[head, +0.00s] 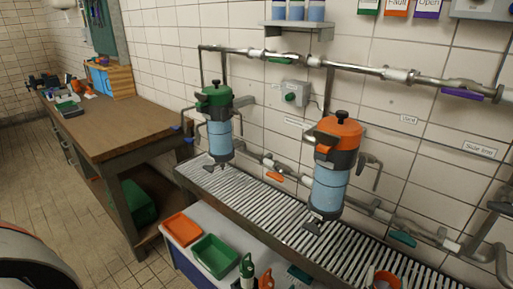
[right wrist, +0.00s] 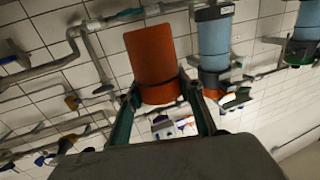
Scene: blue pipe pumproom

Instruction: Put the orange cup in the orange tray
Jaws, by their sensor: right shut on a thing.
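The orange cup (right wrist: 151,58) fills the middle of the right wrist view, between the two fingers of my right gripper (right wrist: 160,92). The gripper is shut on it. In the head view the cup (head: 388,280) shows at the bottom edge, right of centre, partly cut off, over the slatted grating. The orange tray (head: 183,229) lies far to its left, on a low pale surface in front of the grating; it looks empty. My left gripper is not in view.
A green tray (head: 215,255) sits beside the orange tray. Green and orange bottle-like things (head: 247,268) stand right of it. A wooden workbench (head: 125,125) stands at left.

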